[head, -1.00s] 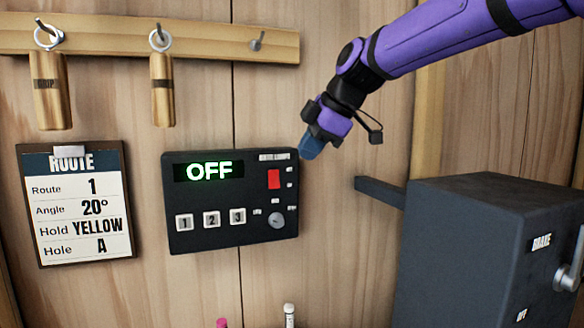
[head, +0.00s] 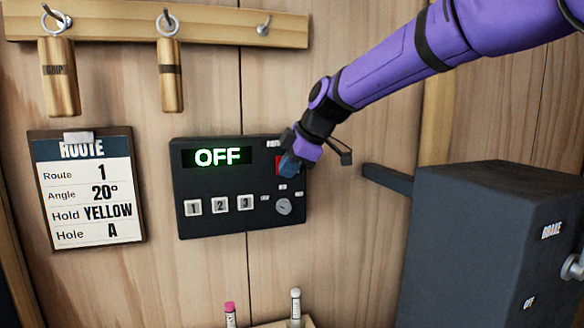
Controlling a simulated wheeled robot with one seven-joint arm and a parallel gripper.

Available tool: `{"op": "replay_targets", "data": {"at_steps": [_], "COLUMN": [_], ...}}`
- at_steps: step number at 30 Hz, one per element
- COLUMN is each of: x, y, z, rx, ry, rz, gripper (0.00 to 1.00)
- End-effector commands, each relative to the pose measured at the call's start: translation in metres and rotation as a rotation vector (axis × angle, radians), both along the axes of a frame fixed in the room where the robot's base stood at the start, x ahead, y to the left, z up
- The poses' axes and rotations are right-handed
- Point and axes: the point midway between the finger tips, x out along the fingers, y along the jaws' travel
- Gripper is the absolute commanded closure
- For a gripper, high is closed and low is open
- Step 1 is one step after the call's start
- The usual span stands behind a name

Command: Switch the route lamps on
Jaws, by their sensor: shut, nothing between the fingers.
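A black lamp control panel (head: 240,222) is on the wooden wall, left of centre. Its display (head: 217,157) reads OFF in green. Below the display are white buttons 1 (head: 193,208), 2 (head: 220,205) and 3 (head: 246,202), with a grey round knob (head: 284,207) to their right. A red rocker switch (head: 279,163) sits at the panel's upper right, partly hidden by my gripper. My gripper (head: 289,166) is shut and empty, its blue tips in front of the switch's right and lower side. I cannot tell whether they touch it.
A route card (head: 93,190) left of the panel reads Route 1, Angle 20°, Hold YELLOW, Hole A. Wooden blocks (head: 59,80) hang from a hook rail (head: 210,25) above. A dark box (head: 480,240) marked BRAKE stands at the right. Two capped pens (head: 296,305) stand below.

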Motion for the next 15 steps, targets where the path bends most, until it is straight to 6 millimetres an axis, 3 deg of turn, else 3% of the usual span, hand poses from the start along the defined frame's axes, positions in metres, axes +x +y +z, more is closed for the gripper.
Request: {"op": "replay_targets", "data": {"at_steps": [15], "x": [0.0061], "y": [0.0018], "z": [-0.0024], "rx": [0.0], "ry": [-0.004], "rz": [0.0], "gripper": [1.0]}}
